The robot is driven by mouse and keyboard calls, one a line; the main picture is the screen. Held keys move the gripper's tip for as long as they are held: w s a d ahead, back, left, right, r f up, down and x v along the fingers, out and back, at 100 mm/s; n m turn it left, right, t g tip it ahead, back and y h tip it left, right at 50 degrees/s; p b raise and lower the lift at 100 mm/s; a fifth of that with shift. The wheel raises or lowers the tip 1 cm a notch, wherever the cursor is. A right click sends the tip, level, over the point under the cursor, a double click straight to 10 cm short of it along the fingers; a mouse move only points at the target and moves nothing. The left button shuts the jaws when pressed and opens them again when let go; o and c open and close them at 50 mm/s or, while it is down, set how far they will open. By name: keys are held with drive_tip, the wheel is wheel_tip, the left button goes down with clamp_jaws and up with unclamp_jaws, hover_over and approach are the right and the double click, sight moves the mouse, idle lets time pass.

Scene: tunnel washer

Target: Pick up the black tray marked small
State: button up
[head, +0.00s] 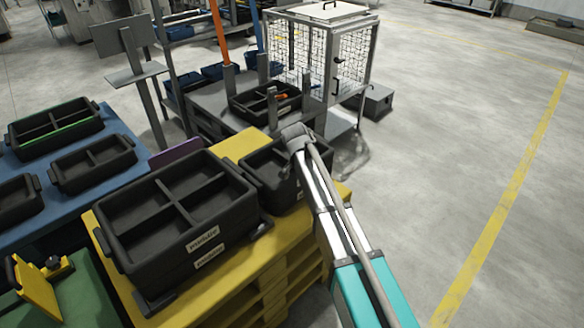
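Two stacked large black trays with four compartments (170,232) stand on a yellow pallet (262,283). Each has a white label on its front, too small and tilted to read surely. Another black tray (262,165) stands right behind them on the same pallet, partly covered by my arm; no label shows clearly on it.
Several smaller black trays, one with a green edge (54,126), lie on a blue pallet (80,203) at left. Another black tray (268,101) sits on a grey platform behind, near a wire cage (345,62). The floor at right is clear, with a yellow line (505,195).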

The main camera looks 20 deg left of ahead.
drive_tip(key=shift+c, duration=0.2)
idle(0.3)
clamp_jaws()
